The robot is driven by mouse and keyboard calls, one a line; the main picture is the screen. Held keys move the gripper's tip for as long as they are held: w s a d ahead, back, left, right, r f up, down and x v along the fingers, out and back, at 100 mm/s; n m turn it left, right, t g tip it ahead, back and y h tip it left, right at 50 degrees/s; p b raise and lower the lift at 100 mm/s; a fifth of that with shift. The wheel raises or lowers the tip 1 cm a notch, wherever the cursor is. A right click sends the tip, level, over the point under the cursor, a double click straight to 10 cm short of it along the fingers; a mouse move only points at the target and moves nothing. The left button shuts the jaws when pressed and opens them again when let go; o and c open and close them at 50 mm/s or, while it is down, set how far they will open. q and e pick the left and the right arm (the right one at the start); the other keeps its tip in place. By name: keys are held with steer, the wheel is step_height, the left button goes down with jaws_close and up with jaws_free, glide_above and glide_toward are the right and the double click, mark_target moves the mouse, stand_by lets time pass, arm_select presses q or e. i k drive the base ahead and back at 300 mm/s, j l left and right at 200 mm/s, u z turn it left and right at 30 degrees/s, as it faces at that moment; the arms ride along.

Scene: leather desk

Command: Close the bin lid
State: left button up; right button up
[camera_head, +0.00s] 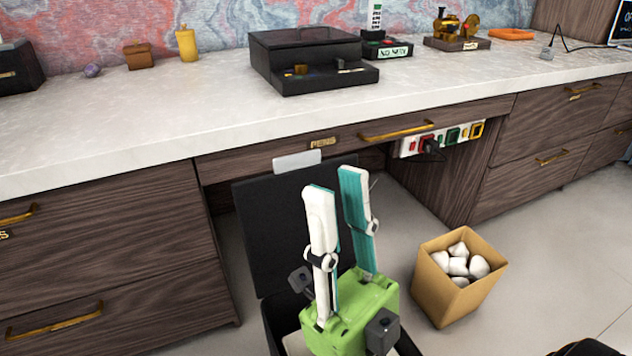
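A black bin stands on the floor below the desk, at the lower middle of the head view, and its rim (272,318) shows beside my gripper. Its dark flat lid (265,235) is up, standing nearly upright at the back of the bin, with a pale tab (297,161) at its top edge. My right gripper (337,186), with a green body and white fingers with teal pads, is over the bin and in front of the lid. Its fingers are apart, with nothing between them. It hides part of the lid and most of the bin opening. My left gripper is not in view.
A tan box (440,285) of white lumps stands right of the bin. The desk drawer (285,155) and its countertop (190,115) are above and behind the lid. A power strip (440,139) hangs under the desk.

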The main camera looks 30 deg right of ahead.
mark_target(271, 211)
steer(key=k+l, duration=0.4)
steer(key=l, duration=0.15)
steer(key=k+l+z, duration=0.1)
steer(key=k+l, duration=0.3)
steer(key=l, duration=0.15)
